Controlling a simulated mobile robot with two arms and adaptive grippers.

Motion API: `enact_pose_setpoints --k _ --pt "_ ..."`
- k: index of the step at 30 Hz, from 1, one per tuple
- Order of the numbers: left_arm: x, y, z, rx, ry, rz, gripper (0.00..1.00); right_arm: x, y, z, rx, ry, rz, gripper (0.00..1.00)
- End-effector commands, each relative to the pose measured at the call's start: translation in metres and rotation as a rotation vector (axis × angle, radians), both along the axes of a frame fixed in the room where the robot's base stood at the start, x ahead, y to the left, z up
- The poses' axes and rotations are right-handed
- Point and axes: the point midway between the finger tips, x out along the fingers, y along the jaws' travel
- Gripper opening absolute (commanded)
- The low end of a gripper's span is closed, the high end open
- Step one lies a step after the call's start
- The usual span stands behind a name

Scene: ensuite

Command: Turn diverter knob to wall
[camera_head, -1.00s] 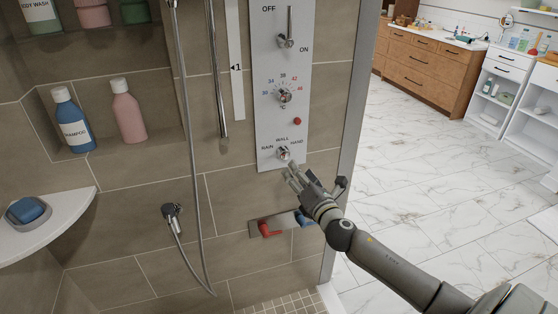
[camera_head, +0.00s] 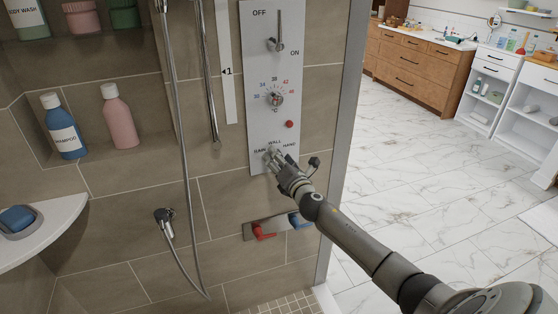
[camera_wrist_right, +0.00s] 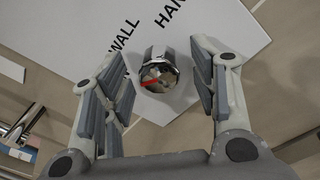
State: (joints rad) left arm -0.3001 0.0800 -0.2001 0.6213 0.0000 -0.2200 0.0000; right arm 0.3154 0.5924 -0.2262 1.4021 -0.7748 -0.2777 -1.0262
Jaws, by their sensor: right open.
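The diverter knob (camera_wrist_right: 160,72) is a small chrome knob low on the white control panel (camera_head: 256,75). The labels RAIN, WALL and HAND run around it in the head view. In the wrist view a red mark shows on its lower-left face; I cannot tell which label it points at. My right gripper (camera_head: 272,154) is at the knob and largely covers it in the head view. In the wrist view its open fingers (camera_wrist_right: 158,60) stand on either side of the knob, with a visible gap on each side. My left gripper is not in view.
Above the knob are a red button (camera_head: 290,124), a temperature dial (camera_head: 275,99) and an on/off lever (camera_head: 277,40). Below are red (camera_head: 263,232) and blue (camera_head: 294,219) handles. A shower hose (camera_head: 183,150) hangs left. Open floor lies right of the wall edge.

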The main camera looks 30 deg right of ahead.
Motion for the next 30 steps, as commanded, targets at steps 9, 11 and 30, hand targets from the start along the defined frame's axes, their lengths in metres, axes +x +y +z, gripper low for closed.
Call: enact_pose_setpoints --k 9,11,30 --pt "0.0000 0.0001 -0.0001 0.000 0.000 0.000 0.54 -0.0004 0.0000 -0.0004 0.000 0.001 -0.001 0.29" --pt "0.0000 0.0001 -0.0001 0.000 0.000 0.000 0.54 -0.0004 0.0000 -0.0004 0.000 0.001 -0.001 0.21" --pt "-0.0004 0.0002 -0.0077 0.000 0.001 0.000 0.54 -0.0005 0.0004 -0.0028 0.174 -0.040 -0.001 0.08"
